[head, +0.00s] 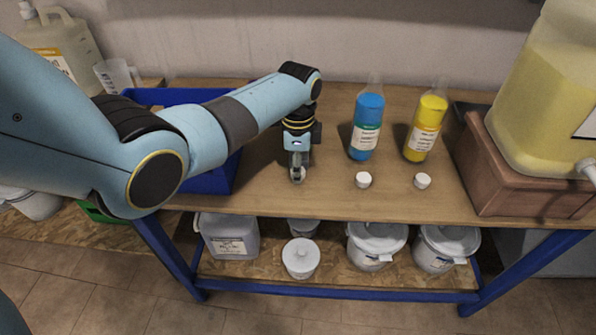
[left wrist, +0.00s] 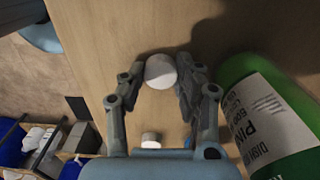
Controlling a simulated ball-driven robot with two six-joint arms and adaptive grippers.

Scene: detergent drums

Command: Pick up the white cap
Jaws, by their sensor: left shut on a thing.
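My left gripper (head: 298,176) points down at the front part of the wooden table (head: 275,190). In the left wrist view its two fingers (left wrist: 160,80) are shut on a white cap (left wrist: 160,71), one on each side of it. The fingers mostly hide this cap in the head view. Two other white caps stand on the table to the right, one (head: 363,180) in front of the blue bottle (head: 367,128) and one (head: 422,181) in front of the yellow bottle (head: 426,127). My right gripper is not in view.
A green bottle (left wrist: 265,115) is close beside the gripper in the left wrist view; my arm hides it in the head view. A blue crate (head: 222,180) is at left, a large yellowish drum (head: 540,90) at right. White tubs (head: 377,245) fill the lower shelf.

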